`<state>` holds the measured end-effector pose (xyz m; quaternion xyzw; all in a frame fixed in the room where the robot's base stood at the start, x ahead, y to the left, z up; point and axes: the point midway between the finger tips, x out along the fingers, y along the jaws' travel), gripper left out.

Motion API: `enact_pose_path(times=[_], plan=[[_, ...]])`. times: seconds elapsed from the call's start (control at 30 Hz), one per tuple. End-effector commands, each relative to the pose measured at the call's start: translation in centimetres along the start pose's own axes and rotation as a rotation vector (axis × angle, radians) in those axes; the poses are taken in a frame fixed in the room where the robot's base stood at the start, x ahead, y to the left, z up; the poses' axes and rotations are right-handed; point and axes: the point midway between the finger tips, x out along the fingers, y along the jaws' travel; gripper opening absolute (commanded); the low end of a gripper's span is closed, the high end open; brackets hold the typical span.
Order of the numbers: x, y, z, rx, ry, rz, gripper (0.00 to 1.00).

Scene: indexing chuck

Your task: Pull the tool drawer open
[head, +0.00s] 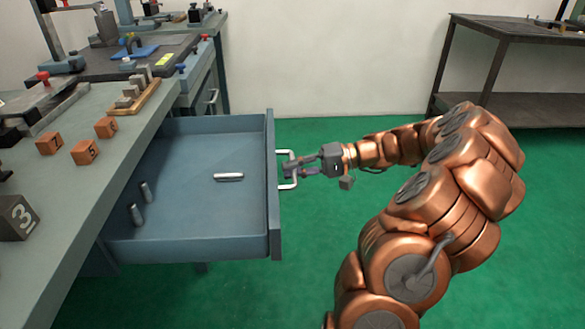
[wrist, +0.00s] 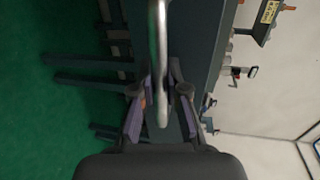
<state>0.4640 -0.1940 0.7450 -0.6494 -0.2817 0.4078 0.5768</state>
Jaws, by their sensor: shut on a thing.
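The tool drawer (head: 200,240) is blue-grey and stands well out from the bench in the head view. Its inside is visible, with one metal pin (head: 229,177) lying near the middle and two more pins (head: 137,213) at the left. The drawer's handle (head: 290,184) is a pale metal bar on its front, and it crosses the wrist view upright (wrist: 158,60). My gripper (head: 290,169) is at the handle, its fingers on both sides of the bar, shut on it. The fingertips also show in the wrist view (wrist: 160,92).
The workbench (head: 70,190) runs along the left, with orange numbered blocks (head: 85,152) and a dark block marked 3 (head: 17,218) on top. A dark metal table (head: 500,38) stands at the back right.

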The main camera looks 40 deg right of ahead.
Motion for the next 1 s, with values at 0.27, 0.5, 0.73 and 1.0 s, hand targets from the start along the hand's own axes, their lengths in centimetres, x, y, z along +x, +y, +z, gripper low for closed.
enact_pose_path(times=[0.27,0.5,0.73,1.0], plan=[[-0.1,0.1,-0.1,0.001,0.005,0.001,0.15],[-0.1,0.1,0.0,0.001,0.004,0.000,0.39],[-0.1,0.0,0.0,0.001,0.003,0.000,0.39],[-1.7,0.0,0.0,0.000,0.003,-0.002,0.39]])
